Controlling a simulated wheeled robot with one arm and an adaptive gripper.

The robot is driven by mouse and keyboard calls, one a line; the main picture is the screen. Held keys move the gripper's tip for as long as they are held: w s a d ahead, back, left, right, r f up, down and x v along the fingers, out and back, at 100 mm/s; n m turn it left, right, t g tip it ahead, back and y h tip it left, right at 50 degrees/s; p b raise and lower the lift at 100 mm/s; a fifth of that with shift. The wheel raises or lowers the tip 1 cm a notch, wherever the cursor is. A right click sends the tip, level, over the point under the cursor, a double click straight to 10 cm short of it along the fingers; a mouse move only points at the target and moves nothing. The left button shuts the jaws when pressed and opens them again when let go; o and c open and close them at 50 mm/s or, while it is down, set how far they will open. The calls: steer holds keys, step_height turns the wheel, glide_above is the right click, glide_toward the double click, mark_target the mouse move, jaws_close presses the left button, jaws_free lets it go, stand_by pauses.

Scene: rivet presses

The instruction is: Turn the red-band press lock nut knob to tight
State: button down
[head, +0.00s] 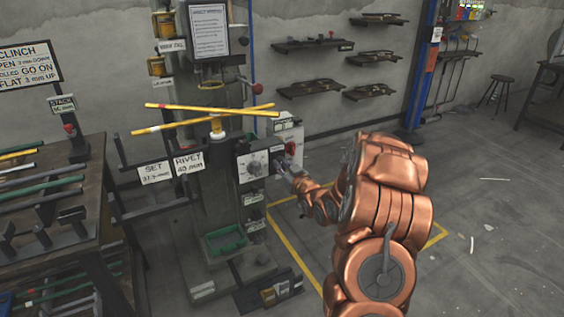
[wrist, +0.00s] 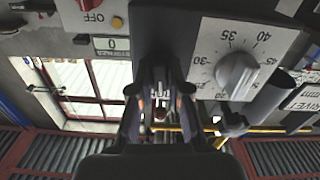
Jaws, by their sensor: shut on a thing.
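The press (head: 215,190) stands left of centre in the head view, with a pale control panel and a round grey dial knob (head: 255,168). The dial knob shows larger in the wrist view (wrist: 237,75), on a white plate with numbers around it. My gripper (head: 285,170) is at the right part of this panel. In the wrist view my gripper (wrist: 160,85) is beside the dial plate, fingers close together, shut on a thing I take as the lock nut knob. The fingers hide most of it, so its turn position cannot be read.
A red knob (head: 290,148) sits on the panel above my gripper. Two crossed yellow bars (head: 212,118) stick out above the panel. A bench with several rods (head: 50,190) stands at left. The floor (head: 470,220) at right is mostly clear.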

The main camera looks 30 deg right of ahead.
steer(key=shift+m, duration=0.6)
steer(key=shift+p, duration=0.3)
steer(key=c, duration=1.1)
jaws_free()
steer(key=shift+s, duration=0.1)
steer(key=s, duration=0.7)
steer(key=shift+s+a, duration=0.2)
steer(key=shift+a, duration=0.15)
